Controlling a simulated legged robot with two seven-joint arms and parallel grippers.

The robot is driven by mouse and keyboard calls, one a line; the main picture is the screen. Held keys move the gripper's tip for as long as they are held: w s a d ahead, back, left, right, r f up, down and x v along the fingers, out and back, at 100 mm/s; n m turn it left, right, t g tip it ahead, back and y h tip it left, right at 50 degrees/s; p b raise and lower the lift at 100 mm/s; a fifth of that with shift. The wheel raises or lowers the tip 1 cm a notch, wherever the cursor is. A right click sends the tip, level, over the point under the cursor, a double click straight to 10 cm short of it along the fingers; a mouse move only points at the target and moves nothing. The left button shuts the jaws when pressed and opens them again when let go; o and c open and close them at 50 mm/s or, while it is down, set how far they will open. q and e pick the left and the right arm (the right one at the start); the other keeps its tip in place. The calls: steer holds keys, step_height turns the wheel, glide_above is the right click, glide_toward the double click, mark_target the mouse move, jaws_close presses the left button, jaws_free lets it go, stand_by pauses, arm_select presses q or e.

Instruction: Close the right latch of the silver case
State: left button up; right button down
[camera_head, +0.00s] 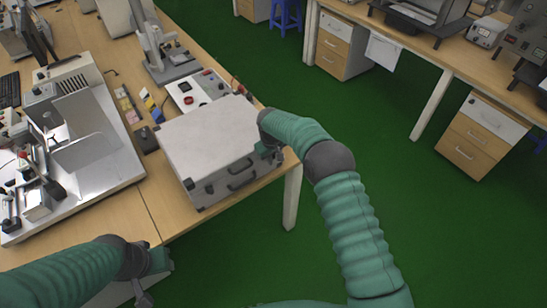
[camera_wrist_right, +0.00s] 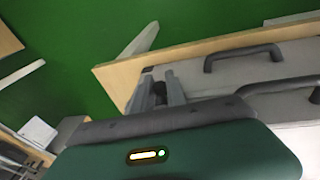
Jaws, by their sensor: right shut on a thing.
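The silver case (camera_head: 212,135) lies flat on the wooden table with its lid down. Its front side, with dark handles (camera_head: 240,174), faces the table's near edge. A left latch (camera_head: 209,188) shows as a small dark spot. My right gripper (camera_head: 275,156) is at the right end of this front side. In the right wrist view, its two grey fingers (camera_wrist_right: 160,91) close on a small dark part, the right latch, mostly hidden between them. A dark handle (camera_wrist_right: 245,56) shows beside them. My left gripper (camera_head: 148,290) hangs at the lower left, away from the case; its jaw opening is unclear.
A metal-plated bench device (camera_head: 90,150) stands left of the case. A control panel with red knobs (camera_head: 200,92) and a microscope-like stand (camera_head: 160,50) are behind it. The green floor (camera_head: 360,130) is open to the right of the table.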

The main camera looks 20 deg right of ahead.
steer(key=shift+w+r, duration=0.15)
steer(key=c, duration=1.7)
jaws_free()
steer(key=o, duration=0.3)
steer(key=shift+o, duration=0.2)
steer(key=shift+a, duration=0.15)
steer(key=b+v, duration=0.1)
steer(key=v, duration=1.5)
steer(key=shift+r, duration=0.2)
